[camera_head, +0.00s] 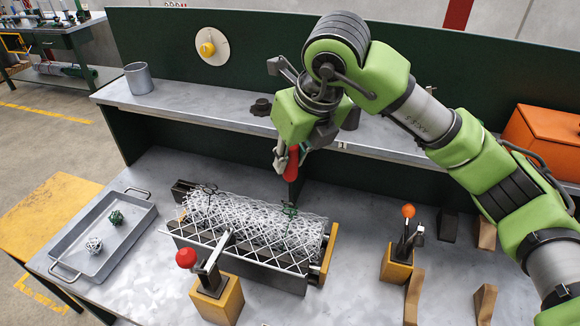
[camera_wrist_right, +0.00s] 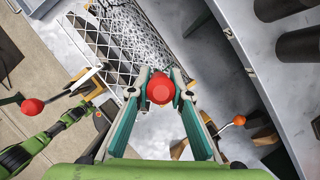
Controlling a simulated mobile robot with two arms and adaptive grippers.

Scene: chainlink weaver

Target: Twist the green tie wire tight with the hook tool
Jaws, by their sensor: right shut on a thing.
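My right gripper (camera_head: 282,160) is shut on the hook tool, whose red handle (camera_head: 291,165) hangs roughly upright above the mesh roll. In the right wrist view the round red handle end (camera_wrist_right: 160,88) sits between the fingertips. The green tie wire (camera_head: 289,209) is on top of the white wire mesh (camera_head: 240,222), towards its right end, below the tool. I cannot make out the hook tip or whether it touches the wire. What seems to be my left arm (camera_wrist_right: 40,140) shows at the lower left of the wrist view; its finger state is unclear.
A dark tie wire (camera_head: 208,190) is at the mesh's left end. A red-knobbed clamp (camera_head: 217,298) stands in front, an orange-knobbed one (camera_head: 397,268) to the right. A grey tray (camera_head: 75,258) lies left, wooden wedges (camera_head: 413,298) right. A shelf (camera_head: 225,112) runs behind.

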